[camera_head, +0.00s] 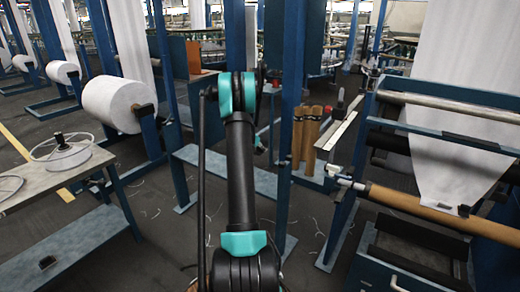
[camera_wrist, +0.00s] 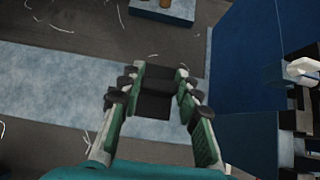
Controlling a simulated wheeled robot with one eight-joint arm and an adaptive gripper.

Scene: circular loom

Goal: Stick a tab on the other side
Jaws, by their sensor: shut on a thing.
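In the wrist view my gripper (camera_wrist: 155,78) is shut on a dark flat piece (camera_wrist: 152,106), which looks like a black tab. It shows between the green fingers, above the blue beam and the floor. In the head view my arm hides most of the gripper. At the right, a white fabric sheet (camera_head: 446,150) hangs down to a brown cardboard tube (camera_head: 415,205). A small dark tab (camera_head: 463,210) sits at the sheet's lower edge, on the tube. My gripper is well left of the tube and apart from it.
Blue posts (camera_head: 293,80) stand close around my arm. Upright brown tubes (camera_head: 312,133) stand in a holder right of the arm. A table (camera_head: 60,185) with a white reel (camera_head: 62,150) is at the left. White thread scraps lie on the dark floor.

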